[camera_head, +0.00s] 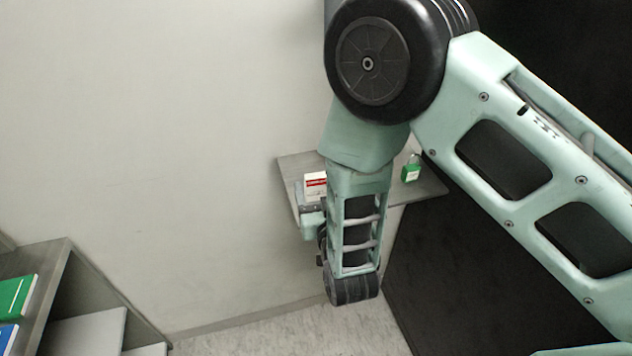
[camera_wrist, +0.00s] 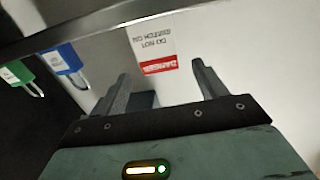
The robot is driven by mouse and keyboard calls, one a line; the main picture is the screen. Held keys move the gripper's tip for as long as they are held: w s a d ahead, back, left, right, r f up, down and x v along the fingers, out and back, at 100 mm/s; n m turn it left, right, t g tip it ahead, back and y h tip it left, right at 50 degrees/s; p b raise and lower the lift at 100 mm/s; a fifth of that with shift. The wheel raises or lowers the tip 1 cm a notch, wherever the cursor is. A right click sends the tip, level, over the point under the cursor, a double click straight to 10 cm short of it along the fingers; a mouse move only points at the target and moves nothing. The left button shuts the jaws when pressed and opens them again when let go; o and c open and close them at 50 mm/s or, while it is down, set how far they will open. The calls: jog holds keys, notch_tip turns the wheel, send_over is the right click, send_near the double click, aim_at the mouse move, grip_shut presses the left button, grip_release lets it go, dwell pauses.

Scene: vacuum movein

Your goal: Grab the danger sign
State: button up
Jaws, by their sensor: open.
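The danger sign (camera_head: 316,184) is a small white card with a red band, on a grey shelf against the wall in the head view. In the wrist view the danger sign (camera_wrist: 153,52) appears upside down, with "DANGER" and "DO NOT SWITCH ON" lettering. My gripper (camera_wrist: 163,78) is open and empty, its two fingers apart. The sign shows ahead of the fingers, in line with the gap between them, and is not between the jaws. In the head view my gripper is just below the sign, partly hidden by my arm.
The grey shelf (camera_head: 432,190) also carries a green padlock (camera_head: 411,170) to the right. The wrist view shows that green padlock (camera_wrist: 17,75) and a blue padlock (camera_wrist: 66,62). A bookcase (camera_head: 62,262) with green and blue items stands at lower left. Open floor lies below.

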aim_at(317, 178)
jog(key=x, duration=0.1)
jog(key=p+x, duration=0.2)
jog(key=shift+w+r, duration=0.3)
jog(key=shift+w+a+f, duration=0.1)
jog(key=shift+w+a, duration=0.05)
jog(key=shift+w, duration=0.2)
jog(key=shift+c, duration=0.3)
jog(key=c, duration=1)
